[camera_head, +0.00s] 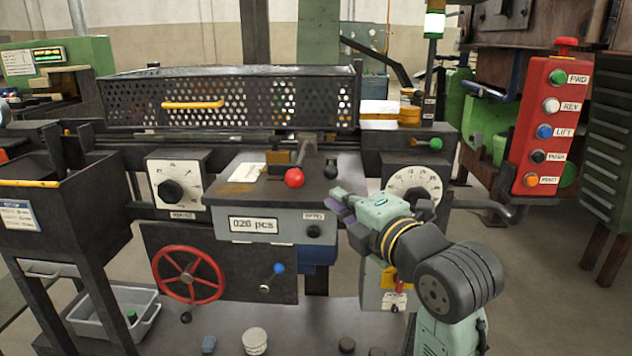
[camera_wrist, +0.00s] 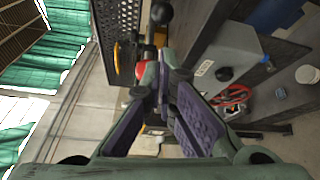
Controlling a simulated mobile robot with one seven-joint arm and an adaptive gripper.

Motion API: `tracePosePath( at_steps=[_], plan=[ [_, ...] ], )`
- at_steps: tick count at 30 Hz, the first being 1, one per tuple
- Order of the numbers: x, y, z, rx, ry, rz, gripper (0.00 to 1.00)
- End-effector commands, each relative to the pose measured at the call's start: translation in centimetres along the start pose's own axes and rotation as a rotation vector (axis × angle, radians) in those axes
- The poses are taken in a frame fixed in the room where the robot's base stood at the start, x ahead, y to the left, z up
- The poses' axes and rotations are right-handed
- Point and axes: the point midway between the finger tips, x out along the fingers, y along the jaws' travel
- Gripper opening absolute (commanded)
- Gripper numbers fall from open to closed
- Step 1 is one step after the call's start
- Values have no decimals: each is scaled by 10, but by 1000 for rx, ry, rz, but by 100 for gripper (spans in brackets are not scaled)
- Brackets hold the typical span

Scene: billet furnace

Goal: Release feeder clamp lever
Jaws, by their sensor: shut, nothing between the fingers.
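A lever with a red ball knob (camera_head: 294,178) stands on the grey feeder box (camera_head: 235,195). A black ball knob (camera_head: 330,170) stands just right of it. No readable label shows which one is the clamp lever. My gripper (camera_head: 338,197) is shut and empty, at the box's right end, below and right of the black knob. In the wrist view, the fingertips of my gripper (camera_wrist: 163,60) come together. The red knob (camera_wrist: 140,70) shows just left of them and the black knob (camera_wrist: 162,13) above them. I cannot tell whether the fingers touch either.
Dials flank the box, left (camera_head: 172,190) and right (camera_head: 415,185). Below are a red handwheel (camera_head: 188,274) and a blue-knobbed lever (camera_head: 278,268). A perforated guard (camera_head: 230,100) stands behind. A red button panel (camera_head: 545,125) hangs at right. Open floor lies right of my arm.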

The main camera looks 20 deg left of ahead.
Motion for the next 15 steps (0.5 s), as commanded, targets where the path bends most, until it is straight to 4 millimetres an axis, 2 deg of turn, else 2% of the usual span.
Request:
tracePosePath(
  at_steps=[5,15],
  plan=[
    [13,2,-1,4,4,1,0],
    [74,2,-1,5,4,-2,0]
  ],
)
